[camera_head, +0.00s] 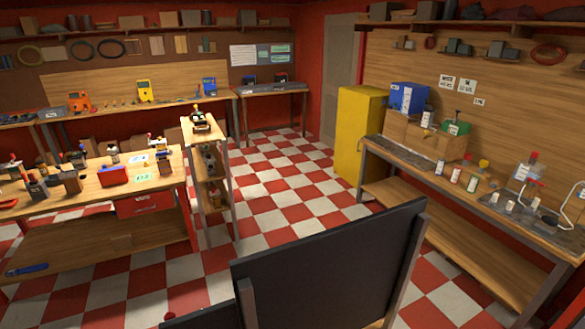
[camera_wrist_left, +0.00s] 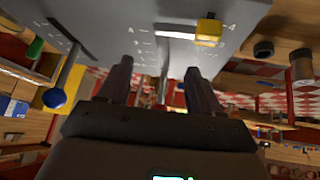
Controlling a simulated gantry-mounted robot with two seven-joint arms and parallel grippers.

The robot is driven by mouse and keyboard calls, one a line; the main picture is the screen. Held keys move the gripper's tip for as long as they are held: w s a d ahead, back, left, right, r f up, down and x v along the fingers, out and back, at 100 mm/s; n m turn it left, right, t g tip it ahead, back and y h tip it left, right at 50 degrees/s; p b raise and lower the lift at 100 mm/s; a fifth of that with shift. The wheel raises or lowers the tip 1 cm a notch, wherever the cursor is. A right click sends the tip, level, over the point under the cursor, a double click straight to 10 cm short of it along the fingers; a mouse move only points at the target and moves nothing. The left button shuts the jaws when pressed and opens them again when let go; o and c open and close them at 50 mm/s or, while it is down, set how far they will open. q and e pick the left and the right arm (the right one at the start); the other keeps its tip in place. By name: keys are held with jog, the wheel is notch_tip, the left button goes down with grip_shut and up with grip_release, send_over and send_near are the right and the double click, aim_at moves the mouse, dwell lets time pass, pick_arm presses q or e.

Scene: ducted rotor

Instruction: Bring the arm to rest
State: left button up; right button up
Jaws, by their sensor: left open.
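My left gripper (camera_wrist_left: 158,78) is open, with two dark fingers apart and nothing seen between them. Beyond the fingers in the left wrist view is a grey panel (camera_wrist_left: 115,22) with small markings and a slot. A lever with a blue knob (camera_wrist_left: 55,97) is on its left side and a yellow switch or handle (camera_wrist_left: 208,32) on its right. I cannot tell whether the fingers touch the panel. No gripper or arm shows in the head view.
A large dark panel (camera_head: 325,265) stands in the near foreground. A cluttered workbench (camera_head: 150,182) is at left, a narrow shelf stand (camera_head: 202,128) beside it. A yellow cabinet (camera_head: 358,135) and a long bench (camera_head: 475,208) line the right. The checkered floor (camera_head: 275,190) between is clear.

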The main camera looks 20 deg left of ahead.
pick_arm(q)
jog(key=s+d+r+m+g+h, duration=0.1)
jog(key=s+d+r+m, duration=0.2)
jog(key=d, duration=0.5)
jog(key=s+d+r+m+h, duration=0.1)
jog(key=s+d+r+m, duration=0.15)
jog(key=s+d, duration=0.4)
jog(key=s+d+r+m+g+h, duration=0.1)
jog(key=s+d+r+m, duration=0.15)
jog(key=d, duration=0.75)
notch_tip(320, 180, up, 13)
jog(key=s+g+p, duration=0.1)
jog(key=p, duration=1.1)
jog(key=shift+s+a, duration=0.35)
jog(key=shift+a, duration=0.1)
